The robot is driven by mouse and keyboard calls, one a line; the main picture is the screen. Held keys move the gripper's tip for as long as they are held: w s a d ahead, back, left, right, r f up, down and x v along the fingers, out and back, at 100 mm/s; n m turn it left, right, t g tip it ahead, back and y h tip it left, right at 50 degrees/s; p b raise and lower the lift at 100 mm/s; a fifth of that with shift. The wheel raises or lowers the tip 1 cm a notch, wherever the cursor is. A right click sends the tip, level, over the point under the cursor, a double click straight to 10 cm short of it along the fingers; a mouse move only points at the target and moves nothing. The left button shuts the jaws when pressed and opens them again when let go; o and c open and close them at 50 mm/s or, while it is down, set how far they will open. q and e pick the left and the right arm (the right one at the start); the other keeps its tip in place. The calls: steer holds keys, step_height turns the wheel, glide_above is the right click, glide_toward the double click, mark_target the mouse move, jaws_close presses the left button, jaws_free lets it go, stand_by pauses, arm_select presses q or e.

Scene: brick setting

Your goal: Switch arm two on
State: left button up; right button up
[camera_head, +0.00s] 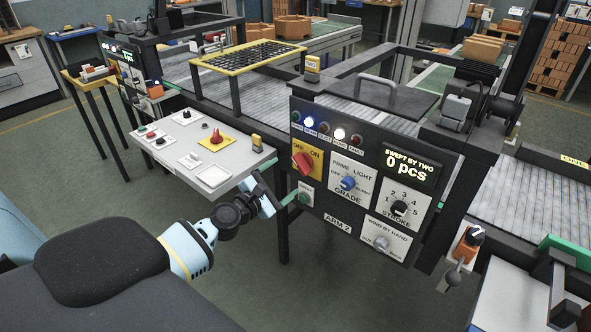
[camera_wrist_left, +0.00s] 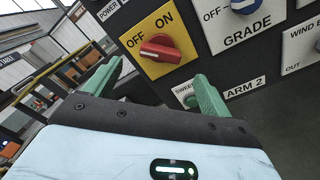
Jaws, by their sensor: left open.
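The arm two panel is a black board (camera_head: 320,205) labelled ARM 2. At its upper left a red rotary switch (camera_head: 303,163) sits on a yellow OFF/ON plate; in the left wrist view the red knob (camera_wrist_left: 160,48) lies nearly level, its left end below OFF. Which mark it points to is hard to tell. My left gripper (camera_head: 284,190) is just left of and below the switch. In the left wrist view its green fingers (camera_wrist_left: 158,78) are apart and empty, below the knob and not touching it. My right gripper is not in view.
The panel also carries a blue GRADE knob (camera_head: 348,183), a STROKE dial (camera_head: 400,208), a WIND BY HAND knob (camera_head: 381,243) and a display (camera_head: 411,168) reading 0 pcs. A grey control desk (camera_head: 165,128) with another red switch (camera_head: 216,137) stands left.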

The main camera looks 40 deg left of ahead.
mark_target(298, 167)
arm_select(q)
steer(key=shift+w+d+b, duration=0.15)
steer(key=shift+w+b, duration=0.1)
steer(key=shift+w, duration=1.35)
steer(key=shift+w+d+b, duration=0.15)
steer(key=shift+w+b, duration=0.05)
steer(key=shift+w, duration=1.35)
steer(key=shift+c, duration=0.2)
steer(key=c, duration=0.9)
